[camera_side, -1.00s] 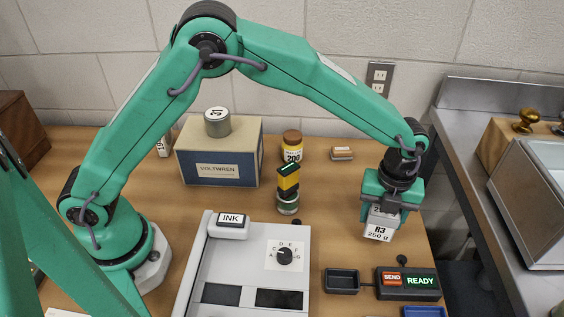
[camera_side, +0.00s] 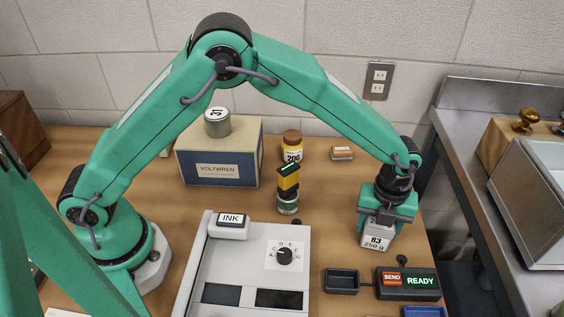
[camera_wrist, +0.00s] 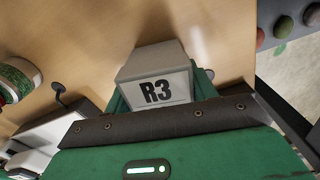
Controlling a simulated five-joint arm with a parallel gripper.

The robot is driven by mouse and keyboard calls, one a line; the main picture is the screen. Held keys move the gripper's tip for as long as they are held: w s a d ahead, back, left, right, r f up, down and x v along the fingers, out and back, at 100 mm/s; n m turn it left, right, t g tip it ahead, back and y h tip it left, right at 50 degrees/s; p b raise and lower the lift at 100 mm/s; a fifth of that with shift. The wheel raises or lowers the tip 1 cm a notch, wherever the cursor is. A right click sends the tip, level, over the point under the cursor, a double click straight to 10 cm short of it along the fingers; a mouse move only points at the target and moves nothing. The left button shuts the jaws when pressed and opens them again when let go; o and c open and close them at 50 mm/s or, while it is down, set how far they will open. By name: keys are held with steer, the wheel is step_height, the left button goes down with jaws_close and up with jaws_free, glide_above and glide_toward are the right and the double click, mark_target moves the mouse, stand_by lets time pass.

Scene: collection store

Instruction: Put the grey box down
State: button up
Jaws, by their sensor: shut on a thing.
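The grey box (camera_side: 375,242), marked R3 and 250 g, is held in my gripper (camera_side: 382,222) at the right side of the wooden table. My gripper points down and is shut on the upper part of the box. In the wrist view the grey box (camera_wrist: 158,82) shows its R3 face, with the green gripper body in front of it. The box's underside is hidden, so I cannot tell whether it touches the table.
A small dark tray (camera_side: 342,281) and a SEND/READY unit (camera_side: 407,283) lie in front of the box. A grey machine with a dial (camera_side: 284,256) stands to the left. The table's right edge is close.

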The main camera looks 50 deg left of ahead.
steer(key=shift+f, duration=0.1)
steer(key=o, duration=1.1)
steer(key=shift+o, duration=0.2)
step_height(320, 180, up, 6)
steer(key=shift+w+d+r, duration=0.1)
steer(key=shift+d, duration=0.05)
steer(key=shift+r, duration=0.85)
